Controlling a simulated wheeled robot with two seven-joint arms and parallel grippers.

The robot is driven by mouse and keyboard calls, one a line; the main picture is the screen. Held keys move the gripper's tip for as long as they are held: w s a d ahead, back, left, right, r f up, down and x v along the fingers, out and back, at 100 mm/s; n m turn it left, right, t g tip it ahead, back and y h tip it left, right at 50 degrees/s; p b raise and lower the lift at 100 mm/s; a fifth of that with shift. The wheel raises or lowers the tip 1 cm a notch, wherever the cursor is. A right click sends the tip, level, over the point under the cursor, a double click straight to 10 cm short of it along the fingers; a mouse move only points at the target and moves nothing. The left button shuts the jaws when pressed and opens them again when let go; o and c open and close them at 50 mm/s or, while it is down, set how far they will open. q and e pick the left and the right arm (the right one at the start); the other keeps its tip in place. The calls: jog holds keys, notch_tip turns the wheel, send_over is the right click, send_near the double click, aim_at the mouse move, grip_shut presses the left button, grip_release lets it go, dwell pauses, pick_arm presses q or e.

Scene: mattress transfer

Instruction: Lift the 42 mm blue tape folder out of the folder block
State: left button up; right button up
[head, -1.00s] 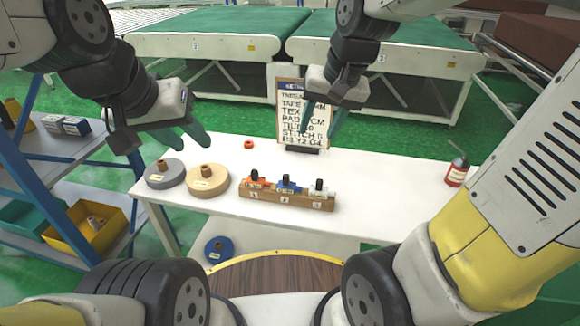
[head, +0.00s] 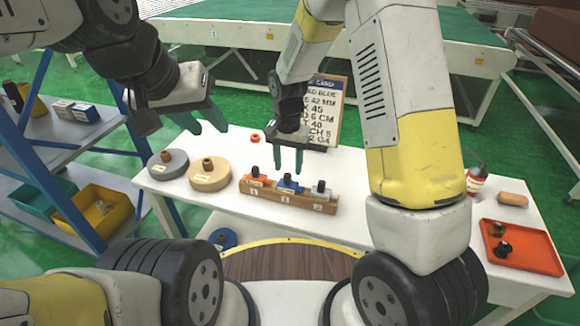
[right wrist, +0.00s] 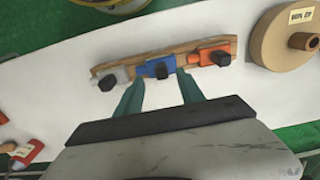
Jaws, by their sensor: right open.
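The wooden folder block (head: 293,204) stands on the white table and holds three tape folders in a row. The blue tape folder (head: 286,187) sits in the middle slot, with a black knob on top; it also shows in the right wrist view (right wrist: 154,66). My right gripper (head: 289,172) is open and empty, pointing down just above the blue folder. In the right wrist view its fingertips (right wrist: 160,84) are spread on either side of the blue folder, apart from it as far as I can see. My left gripper (head: 208,126) is empty, over the table's back left, with its fingers apart.
An orange folder (head: 256,182) and a white folder (head: 321,194) flank the blue one closely. Tape rolls (head: 209,176) lie left. A card stand (head: 326,108) is behind. A red bottle (head: 476,180) and an orange tray (head: 521,247) are at right.

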aim_at(288, 174)
notch_tip(288, 174, down, 5)
jog(key=shift+w+a+r, duration=0.1)
grip_shut()
dwell(0.3)
